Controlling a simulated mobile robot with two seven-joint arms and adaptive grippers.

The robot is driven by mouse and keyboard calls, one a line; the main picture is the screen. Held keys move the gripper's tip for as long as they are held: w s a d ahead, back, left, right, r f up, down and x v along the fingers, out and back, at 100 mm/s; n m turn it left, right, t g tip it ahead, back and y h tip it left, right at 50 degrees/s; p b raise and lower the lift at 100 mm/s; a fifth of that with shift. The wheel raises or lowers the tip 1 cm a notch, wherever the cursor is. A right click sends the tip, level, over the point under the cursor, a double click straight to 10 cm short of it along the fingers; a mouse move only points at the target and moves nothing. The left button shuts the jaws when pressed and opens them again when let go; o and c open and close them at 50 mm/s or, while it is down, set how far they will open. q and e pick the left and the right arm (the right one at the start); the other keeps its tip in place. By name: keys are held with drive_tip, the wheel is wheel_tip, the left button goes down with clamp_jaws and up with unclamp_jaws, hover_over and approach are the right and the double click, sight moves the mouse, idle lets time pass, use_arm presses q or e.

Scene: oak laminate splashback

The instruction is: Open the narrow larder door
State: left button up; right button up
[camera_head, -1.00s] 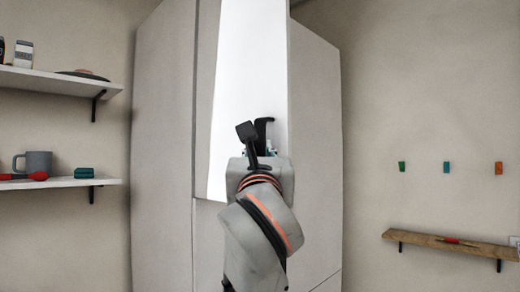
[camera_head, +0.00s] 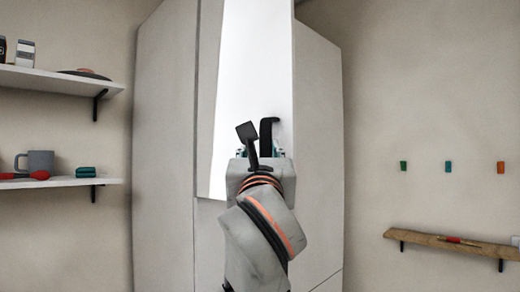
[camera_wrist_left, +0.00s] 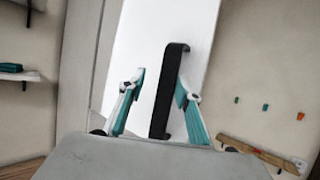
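The narrow larder door (camera_head: 252,60) is a tall bright white panel in the middle of the head view; it also fills the centre of the left wrist view (camera_wrist_left: 150,35). Its handle (camera_head: 268,136) is a black upright bar, partly hidden behind my gripper in the head view. My left gripper (camera_head: 260,153) is in front of the door at the handle. In the left wrist view, the spread fingers of the gripper (camera_wrist_left: 161,76) stand on both sides of the handle (camera_wrist_left: 166,92), with gaps. I cannot tell whether the door is ajar. My right gripper is out of view.
Grey cabinet panels (camera_head: 165,140) flank the door. Left shelves (camera_head: 60,80) hold a grey mug (camera_head: 40,161), a teal item (camera_head: 86,172) and other things. On the right wall are coloured hooks (camera_head: 448,166) and a wooden shelf (camera_head: 455,246).

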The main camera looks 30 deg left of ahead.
use_arm(q)
drive_tip(key=v, duration=0.7)
idle(0.3)
